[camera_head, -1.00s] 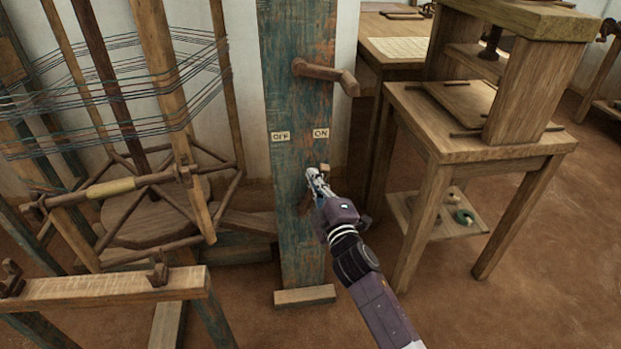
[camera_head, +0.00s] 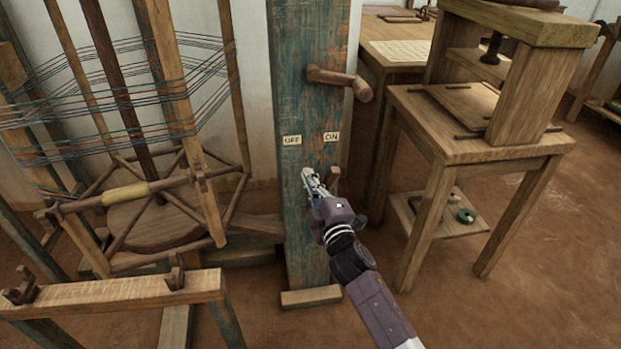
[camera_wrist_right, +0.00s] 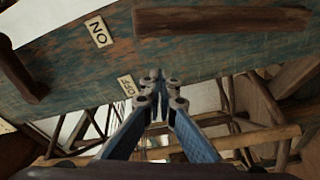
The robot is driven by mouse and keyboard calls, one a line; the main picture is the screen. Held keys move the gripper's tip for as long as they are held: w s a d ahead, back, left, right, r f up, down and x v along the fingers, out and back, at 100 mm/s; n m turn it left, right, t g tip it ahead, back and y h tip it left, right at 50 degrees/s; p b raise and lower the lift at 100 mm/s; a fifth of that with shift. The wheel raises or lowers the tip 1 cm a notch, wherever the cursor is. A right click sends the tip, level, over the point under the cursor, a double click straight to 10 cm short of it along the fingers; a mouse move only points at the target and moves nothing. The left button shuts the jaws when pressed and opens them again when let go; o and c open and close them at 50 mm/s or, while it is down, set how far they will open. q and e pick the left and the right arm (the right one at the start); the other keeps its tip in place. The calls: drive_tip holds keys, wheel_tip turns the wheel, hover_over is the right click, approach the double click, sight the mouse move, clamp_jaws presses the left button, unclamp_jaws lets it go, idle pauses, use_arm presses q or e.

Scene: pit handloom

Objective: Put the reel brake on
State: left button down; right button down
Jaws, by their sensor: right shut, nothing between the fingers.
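A blue-green worn wooden post (camera_head: 305,235) stands in the middle of the head view. It carries an OFF label (camera_head: 292,140) on the left and an ON label (camera_head: 331,137) on the right. A wooden lever shows its end (camera_head: 334,174) just below ON; its lower part is hidden behind my gripper. In the right wrist view the lever (camera_wrist_right: 220,20) lies above the fingers, its end pointing towards the ON label. My right gripper (camera_head: 307,178) is shut and empty, in front of the post, left of the lever end and apart from it. My left gripper is out of view.
A wooden crank handle (camera_head: 340,78) sticks out of the post above the labels. A thread reel (camera_head: 150,225) on a wooden frame stands at the left. A wooden table (camera_head: 455,145) with a press stands at the right. Bare floor lies between.

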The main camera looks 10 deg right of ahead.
drive_tip(key=s+d+p, duration=0.1)
drive_tip(key=s, duration=0.8)
drive_tip(key=shift+d+f, duration=0.3)
drive_tip(key=shift+d, duration=0.1)
